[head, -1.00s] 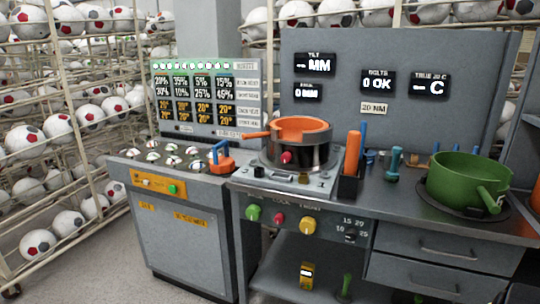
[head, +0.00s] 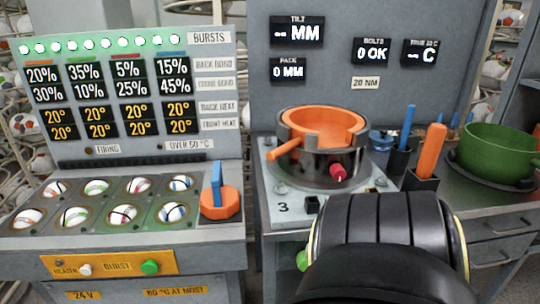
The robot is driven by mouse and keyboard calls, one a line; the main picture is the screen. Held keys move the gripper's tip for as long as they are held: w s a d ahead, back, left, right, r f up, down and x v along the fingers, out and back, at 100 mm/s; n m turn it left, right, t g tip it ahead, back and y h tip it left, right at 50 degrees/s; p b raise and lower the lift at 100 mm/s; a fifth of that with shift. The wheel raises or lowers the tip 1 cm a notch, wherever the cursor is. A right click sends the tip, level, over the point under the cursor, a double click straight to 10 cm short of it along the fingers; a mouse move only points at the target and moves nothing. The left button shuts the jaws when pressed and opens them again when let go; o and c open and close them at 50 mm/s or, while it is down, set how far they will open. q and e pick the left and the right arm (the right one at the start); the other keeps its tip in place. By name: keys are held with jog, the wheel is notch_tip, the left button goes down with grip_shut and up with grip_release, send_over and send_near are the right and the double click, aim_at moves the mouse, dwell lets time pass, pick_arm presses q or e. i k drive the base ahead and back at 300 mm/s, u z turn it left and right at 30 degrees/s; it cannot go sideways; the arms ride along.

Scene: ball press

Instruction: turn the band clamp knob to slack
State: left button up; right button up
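A red knob (head: 338,172) sticks out from the front of a steel band (head: 312,162) that surrounds an orange ring (head: 325,128). An orange handle (head: 285,150) reaches out to the left of the ring. The assembly stands on a grey press plate (head: 284,190) marked 3. A black link of my own arm fills the lower right of the view, in front of the bench and just below the knob, and hides most of the front panel. Neither of my grippers shows in the head view.
At left, a console (head: 25,245) holds several balls in round wells beside an orange knob with a blue lever (head: 220,200). A black holder with an orange-handled tool (head: 432,150) stands right of the press. A green pot (head: 495,150) sits farther right.

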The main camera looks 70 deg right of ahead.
aim_at(338, 171)
jog(key=i, duration=0.85)
jog(key=z, duration=2.6)
